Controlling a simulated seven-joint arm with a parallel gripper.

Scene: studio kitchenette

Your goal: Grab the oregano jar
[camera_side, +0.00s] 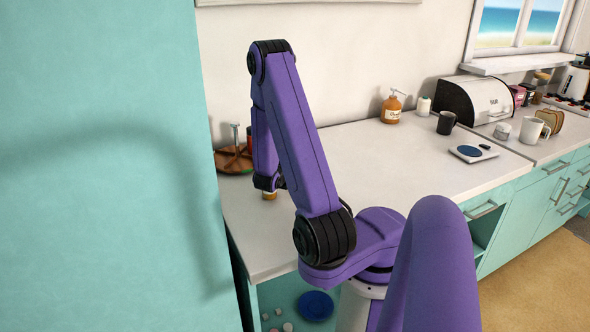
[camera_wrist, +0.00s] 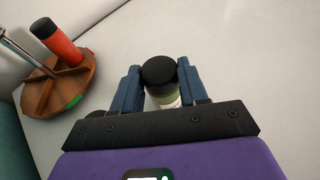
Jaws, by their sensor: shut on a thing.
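A small jar with a black lid (camera_wrist: 159,71), greenish contents and a pale label stands between the two blue fingers of my gripper (camera_wrist: 158,85) in the wrist view. Its label is too small to read, but it fits the oregano jar. My gripper is shut on it, one finger on each side. In the side view my gripper (camera_side: 268,184) is low over the left end of the counter, mostly hidden by my arm. The bottom of the jar (camera_side: 269,196) shows just below it, at or near the counter top; I cannot tell whether it touches.
A round divided wooden tray (camera_wrist: 39,99) stands to the left, with a red black-capped bottle (camera_wrist: 57,41). The white counter (camera_side: 350,165) is clear in the middle. A soap bottle (camera_side: 391,110), dark mug (camera_side: 446,123), scale (camera_side: 474,153) and bread bin (camera_side: 477,99) stand farther right.

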